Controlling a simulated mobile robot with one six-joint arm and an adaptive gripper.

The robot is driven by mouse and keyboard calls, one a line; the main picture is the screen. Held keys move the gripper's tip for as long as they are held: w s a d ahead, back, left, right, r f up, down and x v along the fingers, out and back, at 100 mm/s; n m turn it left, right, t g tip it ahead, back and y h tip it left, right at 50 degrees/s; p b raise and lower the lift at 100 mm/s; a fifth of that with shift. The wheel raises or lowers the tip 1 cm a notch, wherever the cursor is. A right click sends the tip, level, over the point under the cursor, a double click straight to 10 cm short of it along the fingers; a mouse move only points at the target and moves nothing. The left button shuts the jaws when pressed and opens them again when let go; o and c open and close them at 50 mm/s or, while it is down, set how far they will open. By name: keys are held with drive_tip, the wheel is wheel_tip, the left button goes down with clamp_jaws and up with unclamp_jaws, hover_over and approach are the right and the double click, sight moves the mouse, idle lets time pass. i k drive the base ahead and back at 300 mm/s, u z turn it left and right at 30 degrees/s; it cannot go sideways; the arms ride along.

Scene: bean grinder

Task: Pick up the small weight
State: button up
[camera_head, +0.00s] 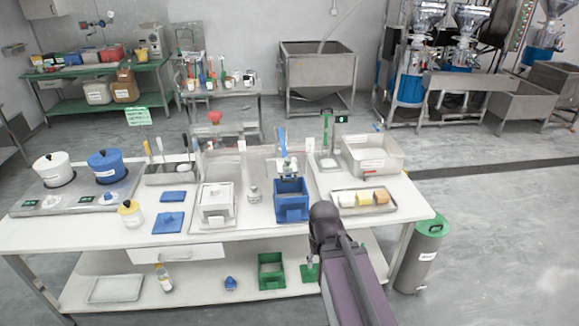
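A small grey metal piece (253,195) with a narrow top stands upright on the white table, between the white box and the blue bin. It looks like the small weight, but it is too small in the picture to be certain. My purple and dark arm reaches in from the bottom right, its dark joint near the table's front edge, right of the blue bin. I cannot make out my gripper or its fingers.
A white lidded box (216,203) stands left of the metal piece, and a blue bin (291,204) right of it. A tray (363,205) with yellow, white and brown blocks lies right. Blue pieces (169,222) lie left. The lower shelf (200,290) holds green and blue items.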

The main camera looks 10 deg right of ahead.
sight(288, 165)
drive_tip(key=u, duration=0.05)
drive_tip(key=i, duration=1)
drive_tip(key=z, duration=0.05)
